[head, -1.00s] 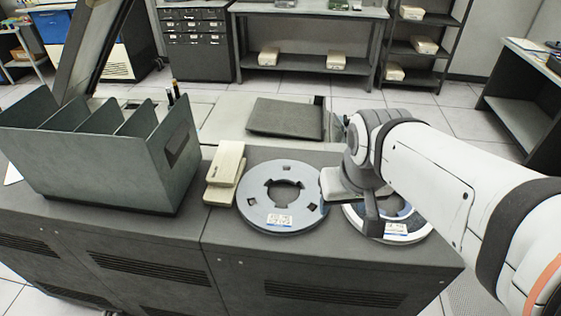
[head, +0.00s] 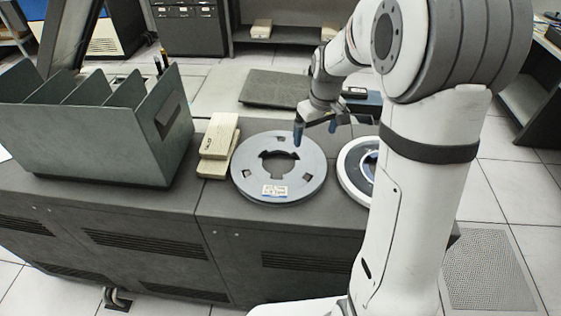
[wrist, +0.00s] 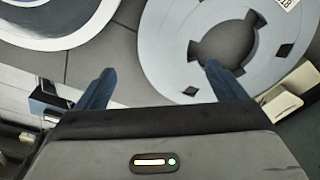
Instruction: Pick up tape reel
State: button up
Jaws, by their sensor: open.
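A grey tape reel (head: 307,179) lies flat on the dark cabinet top in the head view, with a white label near its front edge. A second reel (head: 349,170), white-rimmed with a dark centre, lies to its right, partly hidden by my arm. My gripper (head: 316,130) is open above the back right part of the grey reel. In the wrist view my open fingers (wrist: 155,80) point towards the grey reel (wrist: 165,45); the right finger overlaps its hub opening. The white-rimmed reel (wrist: 100,25) is at upper left there. Neither reel is held.
A grey divided bin (head: 95,140) stands on the left of the cabinet (head: 225,225). Two beige boxes (head: 217,150) lie stacked just left of the grey reel. A dark flat panel (head: 285,88) lies behind it.

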jog(key=f, duration=0.2)
jog(key=w+f+p, duration=0.1)
jog(key=f, duration=0.1)
jog(key=a+f, duration=0.1)
jog(key=f, duration=0.2)
jog(key=shift+w+f+p, duration=0.1)
jog(key=shift+w+p, duration=0.1)
jog(key=shift+p, duration=0.2)
jog(key=shift+c, duration=0.4)
jog(key=c, duration=1.5)
jog(key=shift+r, duration=0.2)
notch_tip(320, 180, up, 11)
notch_tip(320, 180, up, 4)
jog(key=p, duration=0.2)
send_over(308, 150)
jog(key=shift+s+f, duration=0.1)
jog(key=shift+s, duration=0.05)
